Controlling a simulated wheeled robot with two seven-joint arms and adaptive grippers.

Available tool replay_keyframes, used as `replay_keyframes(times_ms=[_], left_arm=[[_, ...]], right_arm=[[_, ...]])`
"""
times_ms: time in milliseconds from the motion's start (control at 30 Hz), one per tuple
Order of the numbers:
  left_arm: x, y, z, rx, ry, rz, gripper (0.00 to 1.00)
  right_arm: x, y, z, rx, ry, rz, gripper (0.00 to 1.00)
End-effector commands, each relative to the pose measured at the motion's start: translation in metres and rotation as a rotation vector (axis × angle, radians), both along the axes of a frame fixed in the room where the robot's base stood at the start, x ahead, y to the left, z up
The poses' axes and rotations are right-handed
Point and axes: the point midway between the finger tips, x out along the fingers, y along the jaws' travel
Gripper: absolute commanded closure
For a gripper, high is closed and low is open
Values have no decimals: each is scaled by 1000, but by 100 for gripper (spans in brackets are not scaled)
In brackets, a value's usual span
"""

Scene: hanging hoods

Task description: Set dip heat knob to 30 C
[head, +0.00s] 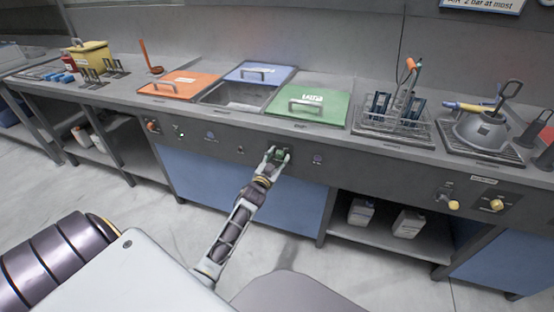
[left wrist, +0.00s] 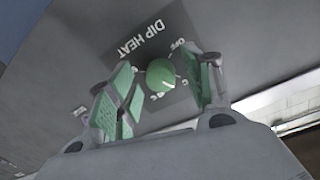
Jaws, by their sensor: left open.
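The dip heat knob (left wrist: 160,73) is a round green knob on a dark plate (left wrist: 168,37) lettered "DIP HEAT" in the left wrist view. The lettering appears upside down there, with "OFF" and part of a scale beside the knob. My left gripper (head: 277,155) is at the front panel below the green lid in the head view. In the left wrist view its green-padded fingers (left wrist: 160,88) are open, one on each side of the knob, with visible gaps. The knob's pointer and exact setting cannot be read. My right gripper is not in view.
The front panel (head: 225,141) carries other small controls. Above it are orange (head: 180,85), blue (head: 259,72) and green (head: 310,98) lids and an open basin (head: 238,96). A wire rack (head: 392,124) and grey kettle-like vessel (head: 482,130) stand right. Yellow knobs (head: 497,204) are further right.

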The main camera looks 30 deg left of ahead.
Motion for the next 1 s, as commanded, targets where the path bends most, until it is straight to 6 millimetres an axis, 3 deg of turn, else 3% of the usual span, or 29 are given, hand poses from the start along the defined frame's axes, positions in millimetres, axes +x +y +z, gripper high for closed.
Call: replay_keyframes(times_ms=[367, 1000], left_arm=[[-11, -2, -1, 0, 1, 0, 50], [-65, -12, 0, 0, 1, 0, 50]], right_arm=[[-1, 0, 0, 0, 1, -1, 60], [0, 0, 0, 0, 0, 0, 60]])
